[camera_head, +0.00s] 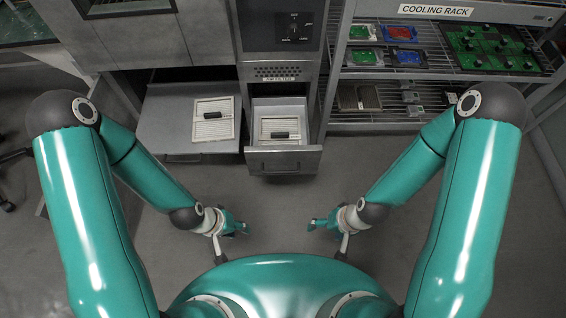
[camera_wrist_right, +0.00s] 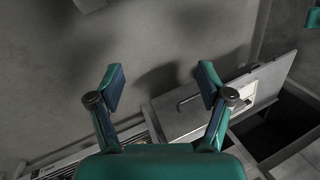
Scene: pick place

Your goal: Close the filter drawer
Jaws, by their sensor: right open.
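The filter drawer (camera_head: 284,161) is pulled out below the control panel in the head view. A pale framed filter (camera_head: 280,129) with a dark handle lies inside it. In the right wrist view the drawer (camera_wrist_right: 176,119) shows at the right, partly behind a finger. My right gripper (camera_head: 320,225) is open and empty, in front of and below the drawer, apart from it; its spread fingers show in the wrist view (camera_wrist_right: 161,86). My left gripper (camera_head: 239,228) hangs to the left, apart from the drawer; its finger opening is too small to judge.
A lowered grey door or shelf (camera_head: 165,125) left of the drawer bears another filter (camera_head: 213,118). A cooling rack (camera_head: 430,73) with several circuit boards stands at the right. The floor (camera_head: 280,205) between my arms and the drawer is clear.

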